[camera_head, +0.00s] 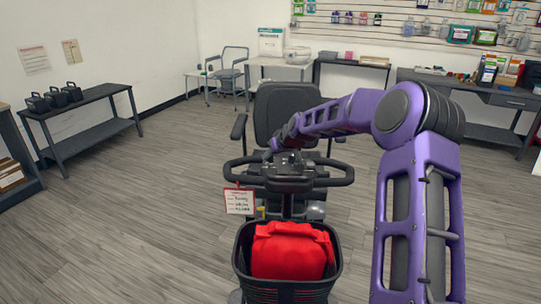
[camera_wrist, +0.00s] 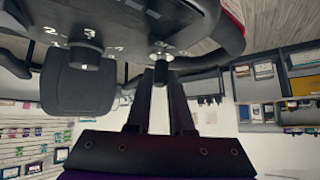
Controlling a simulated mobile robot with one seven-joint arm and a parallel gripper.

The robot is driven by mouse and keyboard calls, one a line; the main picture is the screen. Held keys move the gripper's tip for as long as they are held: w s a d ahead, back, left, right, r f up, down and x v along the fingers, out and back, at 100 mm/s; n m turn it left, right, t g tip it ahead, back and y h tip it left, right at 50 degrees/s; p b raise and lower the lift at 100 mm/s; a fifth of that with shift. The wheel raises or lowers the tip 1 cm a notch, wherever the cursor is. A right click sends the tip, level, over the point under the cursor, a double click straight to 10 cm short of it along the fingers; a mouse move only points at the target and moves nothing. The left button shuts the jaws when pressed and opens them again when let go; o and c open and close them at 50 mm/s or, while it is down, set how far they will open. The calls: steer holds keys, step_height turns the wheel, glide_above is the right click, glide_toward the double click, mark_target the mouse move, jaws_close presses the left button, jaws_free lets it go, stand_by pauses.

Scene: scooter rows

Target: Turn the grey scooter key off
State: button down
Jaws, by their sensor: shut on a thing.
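The scooter (camera_head: 288,185) stands in the middle of the head view, with its dark handlebars toward me and its seat (camera_head: 287,108) behind. My gripper (camera_wrist: 160,72) reaches the scooter's console (camera_wrist: 150,30) from the seat side. In the wrist view, which is upside down, its two dark fingers are shut on the small dark key (camera_wrist: 162,57) at the console. The key's exact angle is hard to tell. In the head view my gripper (camera_head: 275,146) is small and the key is hidden.
A round knob (camera_wrist: 87,50) with white numbers sits beside the key on the console. A basket (camera_head: 284,291) with a red bag (camera_head: 290,252) hangs at the scooter's front, and a tag (camera_head: 239,201) hangs from the handlebar. A dark bench (camera_head: 85,110) stands left; floor around is open.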

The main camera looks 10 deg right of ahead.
stand_by(0.3)
steer(key=c, duration=0.8)
jaws_free()
steer(key=p+v, duration=0.1)
steer(key=v, duration=1.6)
steer(key=shift+d+r, duration=0.1)
